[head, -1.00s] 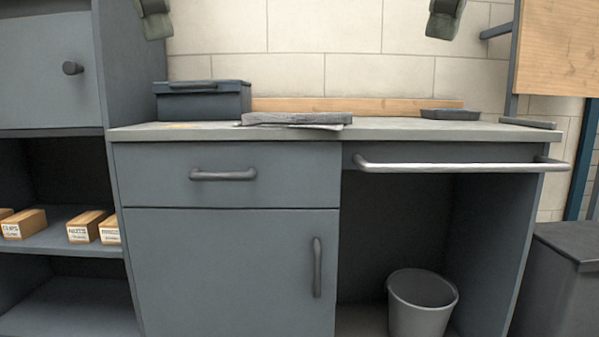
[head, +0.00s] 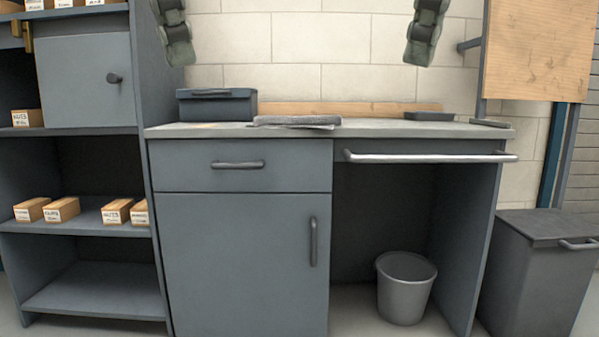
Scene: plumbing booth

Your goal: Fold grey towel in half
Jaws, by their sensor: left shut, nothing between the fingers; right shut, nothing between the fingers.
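The grey towel (head: 290,120) lies on the grey worktop (head: 390,130), just right of a dark toolbox. It looks like a low, flat stack seen nearly edge-on, with a thin lower layer showing at its front right. How its layers lie cannot be told from here. My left gripper (head: 180,57) hangs at the top, above and left of the towel, over the toolbox. My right gripper (head: 415,58) hangs at the top right. Both are shut and empty, well clear of the towel; their fingers are hard to make out.
The dark toolbox (head: 217,105) stands at the worktop's back left, a shallow dark tray (head: 429,116) at the right. A metal rail (head: 430,157) juts from the front edge. A grey bucket (head: 404,290) stands below, a lidded bin (head: 535,270) to the right. Open floor shows in front.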

